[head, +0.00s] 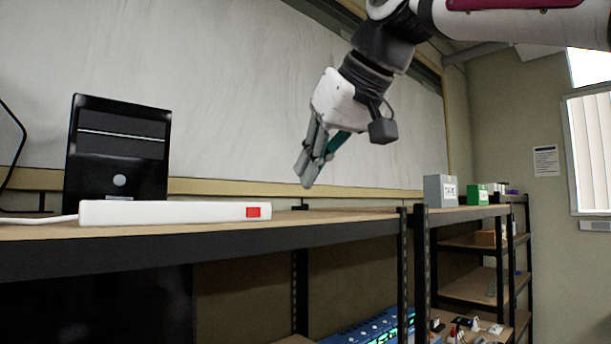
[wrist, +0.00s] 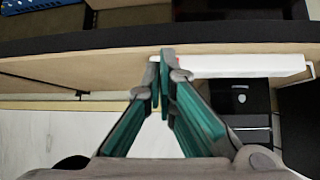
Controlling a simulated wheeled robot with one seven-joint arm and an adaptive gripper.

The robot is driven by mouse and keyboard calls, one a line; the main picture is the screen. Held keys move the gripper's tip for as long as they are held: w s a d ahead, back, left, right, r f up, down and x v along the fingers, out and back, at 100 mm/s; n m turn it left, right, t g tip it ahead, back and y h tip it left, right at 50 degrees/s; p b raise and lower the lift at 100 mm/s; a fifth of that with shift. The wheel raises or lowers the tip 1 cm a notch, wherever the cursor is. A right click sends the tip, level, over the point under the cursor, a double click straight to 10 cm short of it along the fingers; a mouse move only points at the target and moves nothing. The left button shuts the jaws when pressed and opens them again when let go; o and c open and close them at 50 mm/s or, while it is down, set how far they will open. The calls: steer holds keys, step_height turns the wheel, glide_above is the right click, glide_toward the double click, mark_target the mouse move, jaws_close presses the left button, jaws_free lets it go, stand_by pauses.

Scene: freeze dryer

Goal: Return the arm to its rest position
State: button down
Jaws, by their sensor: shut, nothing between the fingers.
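My gripper (head: 310,180) hangs at the end of my arm, above the wooden shelf top (head: 340,216), with its fingers pointing down and a little to the left. It is shut and empty. In the wrist view my gripper (wrist: 166,58) shows its two green-sided fingers meeting at the tips. Behind the tips lie the shelf top and the white power strip (wrist: 235,66). In the head view the fingers look clear of the shelf and of everything on it.
A white power strip (head: 170,212) with a red switch lies at the shelf's front left. A black computer tower (head: 118,150) stands behind it. Grey (head: 440,191) and green (head: 477,194) boxes stand on the right-hand shelf. Blue equipment (head: 375,328) sits below. The shelf's middle is clear.

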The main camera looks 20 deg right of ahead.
stand_by(0.4)
steer(key=s+f+g, duration=0.1)
steer(key=s+f, duration=0.4)
steer(key=f, duration=0.6)
steer(key=s+a+f+m+g+h, duration=0.1)
steer(key=s+f, duration=0.4)
steer(key=f, duration=0.7)
steer(key=s+f+m+g, duration=0.1)
steer(key=s+f, duration=0.4)
steer(key=f, duration=0.6)
steer(key=shift+s+a+f+g+h, duration=0.25)
steer(key=shift+s+g+h, duration=0.15)
